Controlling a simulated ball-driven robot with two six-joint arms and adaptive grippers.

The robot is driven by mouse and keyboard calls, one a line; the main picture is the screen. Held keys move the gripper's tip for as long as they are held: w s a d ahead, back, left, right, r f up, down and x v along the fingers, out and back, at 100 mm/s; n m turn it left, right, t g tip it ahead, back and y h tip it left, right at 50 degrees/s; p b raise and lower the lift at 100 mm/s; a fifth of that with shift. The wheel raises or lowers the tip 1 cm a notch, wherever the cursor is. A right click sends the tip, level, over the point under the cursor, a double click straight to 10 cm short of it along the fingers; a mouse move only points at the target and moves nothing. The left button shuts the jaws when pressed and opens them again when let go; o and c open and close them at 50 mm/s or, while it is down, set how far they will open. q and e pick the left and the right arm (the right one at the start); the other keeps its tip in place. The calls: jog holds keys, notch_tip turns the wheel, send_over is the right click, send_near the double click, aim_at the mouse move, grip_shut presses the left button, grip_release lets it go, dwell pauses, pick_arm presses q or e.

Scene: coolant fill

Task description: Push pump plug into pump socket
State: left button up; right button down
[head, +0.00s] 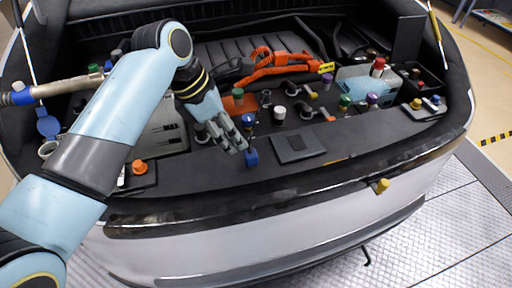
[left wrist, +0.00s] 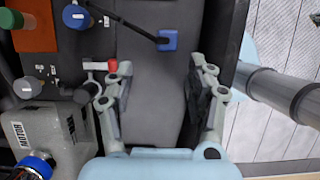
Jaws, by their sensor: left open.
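A small blue plug (left wrist: 168,40) on a thin black cable lies on the dark front panel. It also shows in the head view (head: 251,157), just beyond my left gripper (head: 241,143). In the left wrist view my left gripper (left wrist: 156,75) is open, with one finger on either side of bare dark panel. The plug is ahead of the fingertips, apart from them and slightly right of the middle. The cable runs back left towards a round blue cap (left wrist: 75,17). I cannot tell which fitting is the pump socket. My right gripper is not in view.
A grey box marked MOTOR (left wrist: 45,133) stands left of my gripper. A red-tipped grey fitting (left wrist: 112,66) is close to the left finger. A flat black square (head: 299,147) lies right of the plug. An orange cable (head: 275,66) and several coloured caps are farther back.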

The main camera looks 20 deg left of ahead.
aim_at(249, 154)
pick_arm(q)
jog(key=x, duration=0.3)
jog(key=shift+s+d+f, duration=0.15)
jog(key=shift+d+f, duration=0.1)
jog(key=shift+f, duration=0.15)
jog(key=shift+d+f, duration=0.1)
jog(key=shift+f, duration=0.2)
jog(key=x, duration=0.2)
jog(key=d+x, duration=0.1)
jog(key=x, duration=0.1)
jog(key=shift+w+d+f, duration=0.1)
jog(key=shift+w+f, duration=0.15)
jog(key=shift+f, duration=0.2)
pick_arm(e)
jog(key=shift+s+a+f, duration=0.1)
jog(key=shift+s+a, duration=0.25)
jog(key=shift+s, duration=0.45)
pick_arm(q)
jog(key=shift+s, duration=0.1)
jog(key=shift+c, duration=0.3)
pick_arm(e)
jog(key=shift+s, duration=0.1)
pick_arm(q)
jog(key=shift+c, duration=1)
jog(key=c, duration=0.8)
jog(key=shift+o, duration=0.2)
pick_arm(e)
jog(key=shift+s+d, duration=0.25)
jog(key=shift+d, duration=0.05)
